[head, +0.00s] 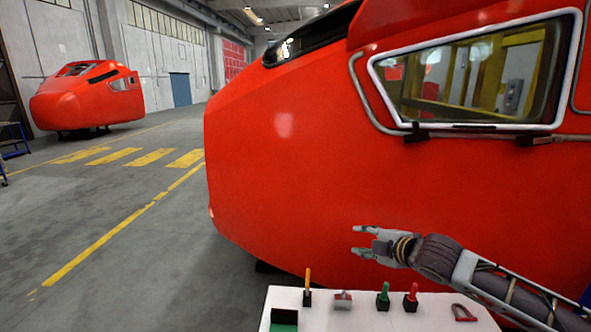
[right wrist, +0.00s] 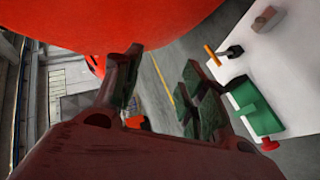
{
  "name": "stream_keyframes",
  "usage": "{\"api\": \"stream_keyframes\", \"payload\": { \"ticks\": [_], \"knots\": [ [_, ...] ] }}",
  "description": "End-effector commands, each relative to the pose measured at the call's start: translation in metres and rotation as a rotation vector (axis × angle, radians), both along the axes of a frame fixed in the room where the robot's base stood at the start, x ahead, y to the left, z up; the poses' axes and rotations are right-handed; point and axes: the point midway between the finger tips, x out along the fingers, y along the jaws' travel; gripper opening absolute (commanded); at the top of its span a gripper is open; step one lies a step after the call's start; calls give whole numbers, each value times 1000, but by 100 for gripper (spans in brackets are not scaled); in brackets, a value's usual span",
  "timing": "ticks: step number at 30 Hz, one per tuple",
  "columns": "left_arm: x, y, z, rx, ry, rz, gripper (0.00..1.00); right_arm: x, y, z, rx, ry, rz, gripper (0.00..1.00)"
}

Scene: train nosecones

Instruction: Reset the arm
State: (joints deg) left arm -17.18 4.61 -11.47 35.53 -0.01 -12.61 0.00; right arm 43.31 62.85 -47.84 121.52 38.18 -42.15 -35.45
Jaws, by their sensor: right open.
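My right gripper (head: 358,241) is open and empty, in front of the lower side of the large red train nosecone (head: 290,170) and above the far edge of the white table. In the right wrist view its two fingers (right wrist: 160,85) are spread apart with nothing between them. My right arm comes in from the lower right in the head view. I do not see my left gripper in either view.
The white table (head: 385,318) holds a green box (head: 284,318), an orange-handled tool (head: 308,285), a green-handled tool (head: 383,294), a red-handled tool (head: 411,296) and a red horseshoe-shaped thing (head: 463,312). Another red nosecone (head: 85,95) stands far left. The floor between is clear.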

Motion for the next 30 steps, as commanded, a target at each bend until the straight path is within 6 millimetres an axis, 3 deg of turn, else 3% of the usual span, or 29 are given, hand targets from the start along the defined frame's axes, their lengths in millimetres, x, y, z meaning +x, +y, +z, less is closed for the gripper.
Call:
{"api": "stream_keyframes", "payload": {
  "ticks": [6, 15, 30],
  "knots": [
    [0, 0, 0, 0, 0, 0, 40, -21, 32, -32, 59, 76, -10, 42],
    [0, 0, 0, 0, 0, 0, 40, -49, 62, -66, 143, 174, -58, 42],
    [0, 0, 0, 0, 0, 0, 40, -98, 83, -114, 299, 348, -211, 42]
  ]
}}
